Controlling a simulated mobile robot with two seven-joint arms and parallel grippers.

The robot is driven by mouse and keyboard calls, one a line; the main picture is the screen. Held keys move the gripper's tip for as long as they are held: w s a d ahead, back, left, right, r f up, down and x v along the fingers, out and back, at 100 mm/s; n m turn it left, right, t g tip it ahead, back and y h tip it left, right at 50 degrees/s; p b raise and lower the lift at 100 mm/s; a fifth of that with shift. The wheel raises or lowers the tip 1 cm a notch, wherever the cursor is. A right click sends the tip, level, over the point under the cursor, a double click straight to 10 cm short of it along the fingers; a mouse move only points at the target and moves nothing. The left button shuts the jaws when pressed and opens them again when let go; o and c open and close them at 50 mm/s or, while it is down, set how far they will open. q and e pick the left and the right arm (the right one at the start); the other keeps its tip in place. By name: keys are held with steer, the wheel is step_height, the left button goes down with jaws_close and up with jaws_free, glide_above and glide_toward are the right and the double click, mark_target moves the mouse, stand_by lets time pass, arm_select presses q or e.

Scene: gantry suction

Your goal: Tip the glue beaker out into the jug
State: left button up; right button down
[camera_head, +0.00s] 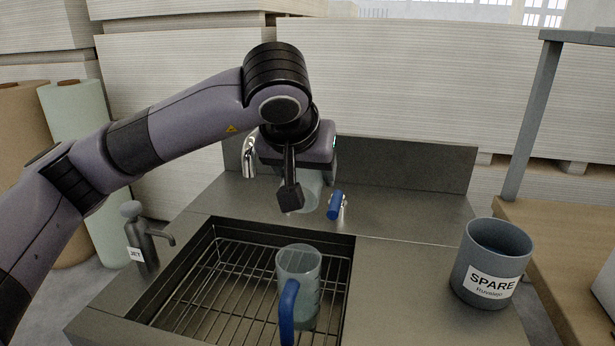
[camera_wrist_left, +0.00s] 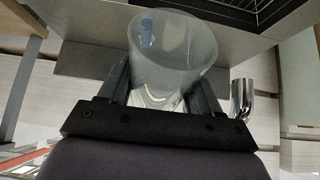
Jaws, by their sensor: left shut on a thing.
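The clear jug (camera_head: 298,285) with a blue handle (camera_head: 288,312) stands upright on the wire rack inside the sink. My left gripper (camera_head: 290,196) is above the back edge of the sink, behind the jug and apart from it. It is shut on the glue beaker (camera_head: 312,192), a translucent cup partly hidden behind the fingers. In the left wrist view the beaker (camera_wrist_left: 172,62) sits between the two fingers (camera_wrist_left: 162,85). I cannot tell how much glue is in it. My right gripper is not in view.
A pump bottle (camera_head: 145,245) stands left of the sink (camera_head: 215,228). A grey pot labelled SPARE (camera_head: 490,250) stands on the right. The counter between sink and pot is clear.

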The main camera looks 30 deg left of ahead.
arm_select(q)
step_height(320, 180, up, 2)
steer(key=shift+r+p, duration=0.2)
steer(key=shift+p, duration=0.4)
step_height(320, 180, up, 4)
steer(key=p, duration=0.3)
steer(key=shift+r, duration=0.1)
step_height(320, 180, up, 4)
steer(key=p, duration=0.2)
steer(key=shift+f+p, duration=0.25)
steer(key=shift+p, duration=0.15)
steer(key=shift+f, duration=0.1)
steer(key=w+r+p, duration=0.2)
steer(key=r+p, duration=0.1)
steer(key=w+r+p, duration=0.1)
steer(key=r, duration=0.1)
steer(key=shift+a+p, duration=0.35)
steer(key=shift+p, duration=0.05)
